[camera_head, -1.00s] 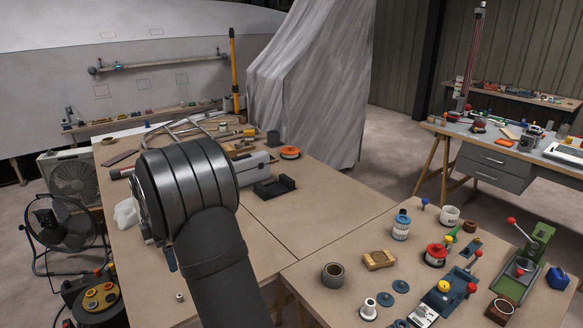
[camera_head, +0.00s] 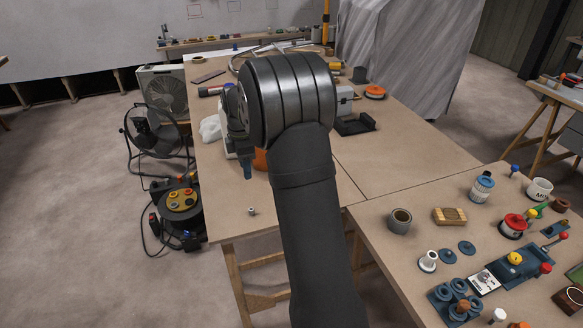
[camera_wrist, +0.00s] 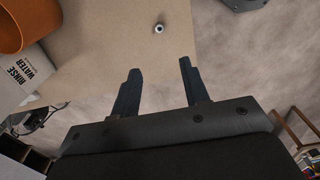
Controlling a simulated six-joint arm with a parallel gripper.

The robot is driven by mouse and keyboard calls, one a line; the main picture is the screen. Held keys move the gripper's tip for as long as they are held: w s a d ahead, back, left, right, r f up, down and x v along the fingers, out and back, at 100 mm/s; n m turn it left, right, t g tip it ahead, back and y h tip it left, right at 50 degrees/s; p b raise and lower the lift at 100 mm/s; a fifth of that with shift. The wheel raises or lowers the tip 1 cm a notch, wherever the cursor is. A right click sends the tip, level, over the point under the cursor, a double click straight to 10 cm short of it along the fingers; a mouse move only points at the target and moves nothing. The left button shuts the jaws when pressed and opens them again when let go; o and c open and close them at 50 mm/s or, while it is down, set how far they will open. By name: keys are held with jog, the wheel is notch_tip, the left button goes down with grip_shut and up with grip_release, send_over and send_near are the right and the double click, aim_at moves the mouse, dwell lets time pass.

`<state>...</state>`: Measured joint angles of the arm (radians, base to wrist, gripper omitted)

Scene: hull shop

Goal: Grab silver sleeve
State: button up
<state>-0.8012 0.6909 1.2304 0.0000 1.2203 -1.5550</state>
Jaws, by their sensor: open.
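The silver sleeve (camera_head: 251,211) is a small pale ring-shaped piece standing on the wooden bench near its front edge. In the wrist view the sleeve (camera_wrist: 159,28) shows from above with a dark hole, on bare bench top. My gripper (camera_wrist: 160,66) is open and empty, its two dark fingers apart. The sleeve appears beyond the fingertips, in line with the gap and not touched. In the head view my gripper (camera_head: 246,165) is mostly hidden behind my wrist; one dark finger points down, above and left of the sleeve.
An orange pot (camera_wrist: 22,22) and a white container marked RINSE WATER (camera_wrist: 20,76) stand beside the gripper's left side in the wrist view. The bench around the sleeve is clear. A fan (camera_head: 154,130) and cable reel (camera_head: 180,205) stand on the floor at left.

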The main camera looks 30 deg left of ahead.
aim_at(251, 209)
notch_tip(251, 209, down, 18)
jog(key=m, duration=0.9)
jog(key=shift+r, duration=0.2)
grip_shut()
dwell(0.5)
